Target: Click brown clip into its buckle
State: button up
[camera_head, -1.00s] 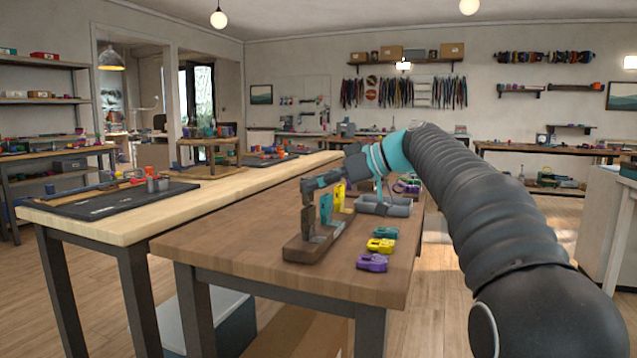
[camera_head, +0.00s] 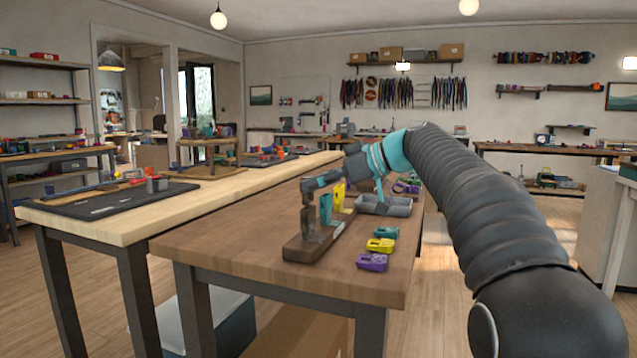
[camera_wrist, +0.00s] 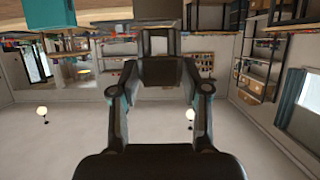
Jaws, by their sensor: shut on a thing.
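My gripper (camera_head: 308,197) points down over the near end of a dark wooden rack (camera_head: 298,254). It is shut on the brown clip, a dark grey-brown piece that shows between the fingers in the wrist view (camera_wrist: 158,43). Directly below the gripper in the head view, a dark brown upright piece (camera_head: 313,236) stands on the rack, apparently the brown buckle. The two dark shapes run together there, so I cannot tell whether clip and buckle are apart, touching or joined.
A teal upright piece (camera_head: 326,208) and a yellow one (camera_head: 339,196) stand behind on the rack. Loose teal (camera_head: 386,233), yellow (camera_head: 380,245) and purple (camera_head: 372,262) pieces lie to the right. A grey tray (camera_head: 385,208) sits behind them. The table's left front is clear.

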aim_at(310, 199)
jog(key=shift+f+b, duration=1.55)
jog(key=shift+f, duration=0.05)
dwell(0.6)
jog(key=o, duration=1.6)
jog(key=shift+d+r, duration=0.1)
jog(key=shift+d, duration=0.05)
jog(key=shift+v, duration=2.9)
